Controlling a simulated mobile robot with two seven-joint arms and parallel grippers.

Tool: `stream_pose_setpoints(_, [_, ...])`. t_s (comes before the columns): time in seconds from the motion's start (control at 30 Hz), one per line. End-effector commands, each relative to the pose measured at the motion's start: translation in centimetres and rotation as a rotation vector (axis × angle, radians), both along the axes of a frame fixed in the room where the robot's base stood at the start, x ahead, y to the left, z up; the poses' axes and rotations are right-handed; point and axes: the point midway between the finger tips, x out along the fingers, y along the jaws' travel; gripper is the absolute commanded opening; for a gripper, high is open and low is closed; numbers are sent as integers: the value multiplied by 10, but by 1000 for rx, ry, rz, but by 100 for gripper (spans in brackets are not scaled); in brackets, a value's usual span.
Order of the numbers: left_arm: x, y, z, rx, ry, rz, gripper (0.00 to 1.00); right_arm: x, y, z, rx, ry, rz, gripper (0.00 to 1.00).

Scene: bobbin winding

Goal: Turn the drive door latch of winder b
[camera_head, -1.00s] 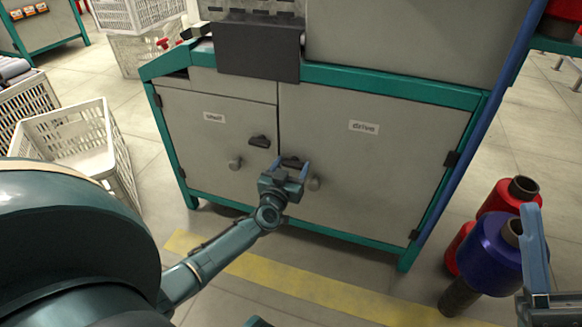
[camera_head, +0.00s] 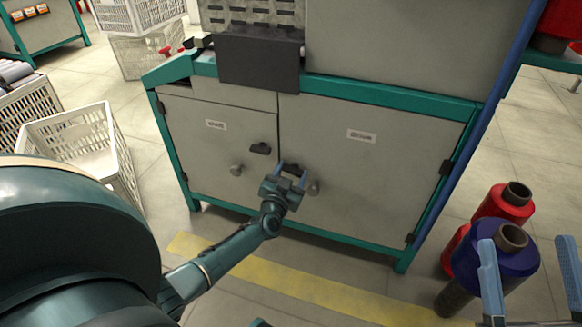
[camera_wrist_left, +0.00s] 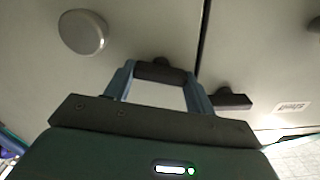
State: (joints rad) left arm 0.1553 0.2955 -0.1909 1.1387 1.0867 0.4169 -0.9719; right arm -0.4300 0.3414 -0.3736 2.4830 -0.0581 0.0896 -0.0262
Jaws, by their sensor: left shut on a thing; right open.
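Winder b's drive door (camera_head: 370,180) is the wide grey panel on the right of the cabinet, and it is closed. The round door knob (camera_head: 314,188) is beside the gripper. My right gripper (camera_head: 526,242) is open and empty at the lower right.
The shelf door (camera_head: 205,150) with its own latch (camera_head: 260,148) and knob (camera_head: 236,170) is on the left. Red (camera_head: 503,202) and blue (camera_head: 495,262) bobbins stand at the right by my right gripper. White crates (camera_head: 75,150) stand at the left.

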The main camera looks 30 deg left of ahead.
Motion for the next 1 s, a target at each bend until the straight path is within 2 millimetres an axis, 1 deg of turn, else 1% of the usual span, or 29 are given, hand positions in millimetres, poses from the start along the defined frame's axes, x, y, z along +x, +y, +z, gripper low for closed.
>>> stream_pose_setpoints(0.03, [0,-1,5,42,13,1,32,-1,1,-2,7,60,-1,63])
stream_pose_setpoints(0.3, [1,-2,3,292,74,-1,32,-13,5,-34,29,305,-3,63])
stream_pose_setpoints(1.0, [1,-3,-2,931,226,0,32,-12,0,-32,-45,287,-51,63])
